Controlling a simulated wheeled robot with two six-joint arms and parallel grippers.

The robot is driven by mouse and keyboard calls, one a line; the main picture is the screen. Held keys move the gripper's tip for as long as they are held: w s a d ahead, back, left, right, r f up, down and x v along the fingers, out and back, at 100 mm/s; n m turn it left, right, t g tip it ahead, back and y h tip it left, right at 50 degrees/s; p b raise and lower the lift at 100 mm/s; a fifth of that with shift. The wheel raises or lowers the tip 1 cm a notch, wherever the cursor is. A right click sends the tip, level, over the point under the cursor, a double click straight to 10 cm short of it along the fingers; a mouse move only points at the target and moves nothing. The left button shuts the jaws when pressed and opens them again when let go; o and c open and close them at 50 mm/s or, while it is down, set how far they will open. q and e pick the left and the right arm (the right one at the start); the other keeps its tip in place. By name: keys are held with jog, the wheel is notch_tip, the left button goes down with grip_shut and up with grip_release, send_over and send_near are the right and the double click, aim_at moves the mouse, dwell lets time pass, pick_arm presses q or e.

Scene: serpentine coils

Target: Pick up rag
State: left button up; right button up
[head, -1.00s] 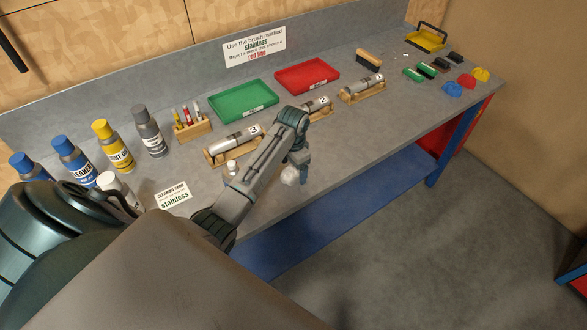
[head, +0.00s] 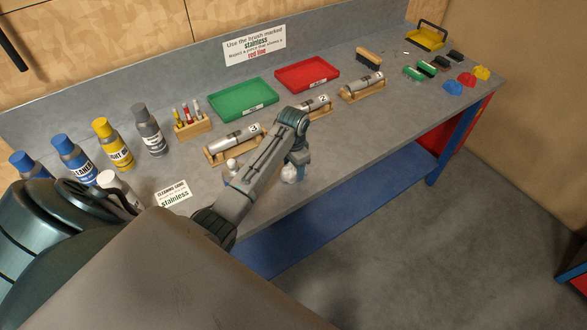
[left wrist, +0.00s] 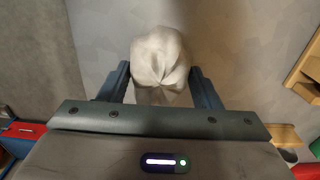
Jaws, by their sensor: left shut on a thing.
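The rag is a crumpled white cloth bundle (head: 289,174), seen in the head view near the front edge of the workbench. It also shows large in the left wrist view (left wrist: 160,62), between the two fingers. My left gripper (head: 292,176) is shut on the rag, with a finger on each side of it (left wrist: 162,80). Whether the rag still touches the bench top is hard to tell. My right gripper is not in view.
The workbench (head: 345,135) holds pipe sections on wooden cradles (head: 236,143), a green tray (head: 243,99), a red tray (head: 307,75) and several bottles (head: 114,144) at left. A small white object (head: 232,166) stands beside my forearm. The floor (head: 400,255) in front is clear.

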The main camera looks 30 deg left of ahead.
pick_arm(q)
jog(key=shift+r, duration=0.3)
notch_tip(320, 180, up, 2)
jog(key=shift+s+r+b, duration=0.1)
jog(key=shift+s+b, duration=0.05)
jog(key=shift+b, duration=1)
jog(key=s, duration=0.2)
jog(key=s+d, duration=0.1)
jog(key=s+d+b, duration=0.1)
jog(key=s, duration=0.1)
jog(key=shift+s+r, duration=0.3)
jog(key=s+d, duration=0.1)
jog(key=s, duration=0.1)
jog(key=s+p, duration=0.1)
jog(key=s, duration=0.2)
jog(key=s+d+r+p, duration=0.1)
jog(key=s, duration=0.2)
jog(key=shift+s+d+r, duration=0.1)
jog(key=shift+s+d, duration=0.05)
jog(key=shift+d, duration=0.15)
jog(key=shift+s+d+p, duration=0.2)
jog(key=shift+s+p, duration=0.15)
jog(key=shift+s, duration=0.15)
